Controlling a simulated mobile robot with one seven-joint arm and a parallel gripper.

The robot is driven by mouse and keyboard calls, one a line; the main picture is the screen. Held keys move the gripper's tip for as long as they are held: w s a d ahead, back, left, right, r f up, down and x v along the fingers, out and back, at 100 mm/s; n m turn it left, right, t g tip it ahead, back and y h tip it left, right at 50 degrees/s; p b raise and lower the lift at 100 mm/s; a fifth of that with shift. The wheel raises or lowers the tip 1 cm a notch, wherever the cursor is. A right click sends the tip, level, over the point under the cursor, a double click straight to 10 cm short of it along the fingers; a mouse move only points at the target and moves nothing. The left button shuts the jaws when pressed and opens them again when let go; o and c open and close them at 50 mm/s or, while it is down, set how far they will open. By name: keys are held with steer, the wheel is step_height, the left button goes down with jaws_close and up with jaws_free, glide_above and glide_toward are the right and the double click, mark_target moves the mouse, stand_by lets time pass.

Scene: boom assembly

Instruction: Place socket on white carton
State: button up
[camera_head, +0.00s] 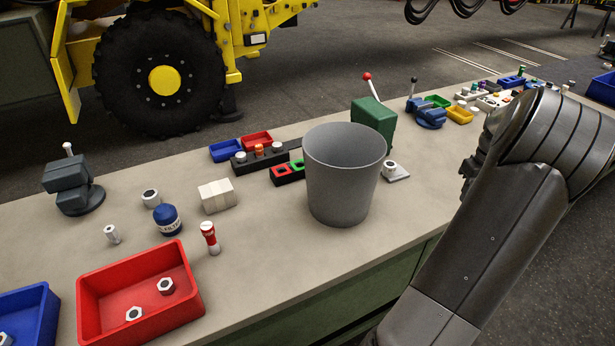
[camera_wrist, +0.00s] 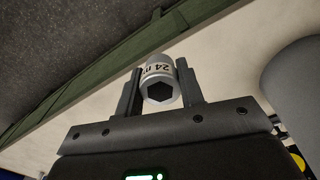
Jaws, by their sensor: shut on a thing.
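My gripper (camera_wrist: 161,88) is shut on a silver socket (camera_wrist: 159,72) in the wrist view. The socket is marked "24" and its hexagonal opening faces the camera. The white carton (camera_head: 217,196) stands on the bench in the head view, left of the grey bin. My arm is at the right of the head view. The gripper fingers and the held socket cannot be made out there. In the wrist view the gripper is over the bench near its green edge, and the carton does not show clearly.
A tall grey bin (camera_head: 342,180) stands right of the carton. A blue filter (camera_head: 167,220), a red-and-white cylinder (camera_head: 210,238) and a red tray (camera_head: 140,295) with nuts lie in front. Black rack (camera_head: 262,157) and small bins sit behind. Bare bench lies right of the red-and-white cylinder.

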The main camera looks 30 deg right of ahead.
step_height(320, 180, up, 17)
steer(key=w+a+n, duration=0.3)
steer(key=w+a, duration=0.2)
steer(key=w, duration=0.3)
steer(key=w+a+n, duration=0.2)
steer(key=w+a, duration=0.2)
steer(key=w, duration=0.4)
steer(key=n, duration=1.3)
glide_above(215, 188)
steer(key=f, duration=1.8)
steer(key=shift+s+d, duration=0.1)
steer(key=shift+d, duration=0.15)
steer(key=shift+a+f, duration=0.2)
steer(key=shift+f, duration=2)
